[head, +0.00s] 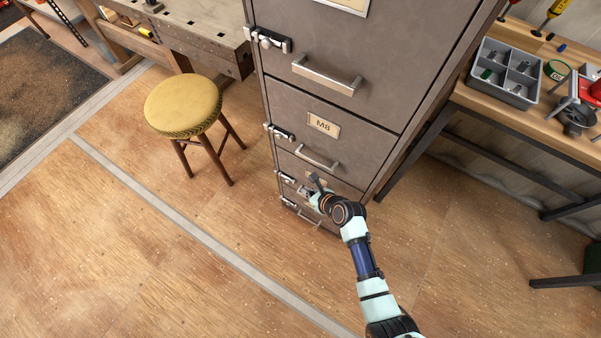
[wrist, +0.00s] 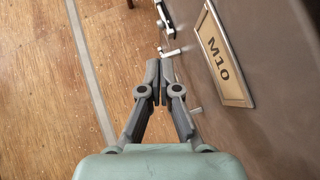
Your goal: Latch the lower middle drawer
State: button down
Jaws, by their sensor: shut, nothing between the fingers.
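The grey drawer cabinet (head: 300,100) stands upright with drawers stacked in a column and a latch at each drawer's left edge. The lower middle drawer (head: 345,188), under the drawer marked M8, is partly hidden by my gripper. Its latch (head: 287,178) shows at the left edge, but whether it is fastened is too small to tell. My gripper (head: 308,192) is low in front of this drawer, near the latches. In the wrist view its fingers (wrist: 160,72) are together and empty. A label M10 (wrist: 226,62) is to their right, and a metal latch part (wrist: 172,51) shows just beyond the tips.
A yellow-topped stool (head: 185,105) stands left of the cabinet, by a wooden workbench (head: 205,45). A table (head: 470,100) with a grey parts tray (head: 505,75) is at the right. The wooden floor in front of the cabinet is clear.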

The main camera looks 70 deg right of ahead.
aim_at(289, 182)
jog(key=b+x, duration=0.8)
jog(key=x, duration=0.4)
jog(key=shift+w+f+b, duration=0.25)
jog(key=shift+b, duration=0.1)
jog(key=shift+w+d, duration=0.15)
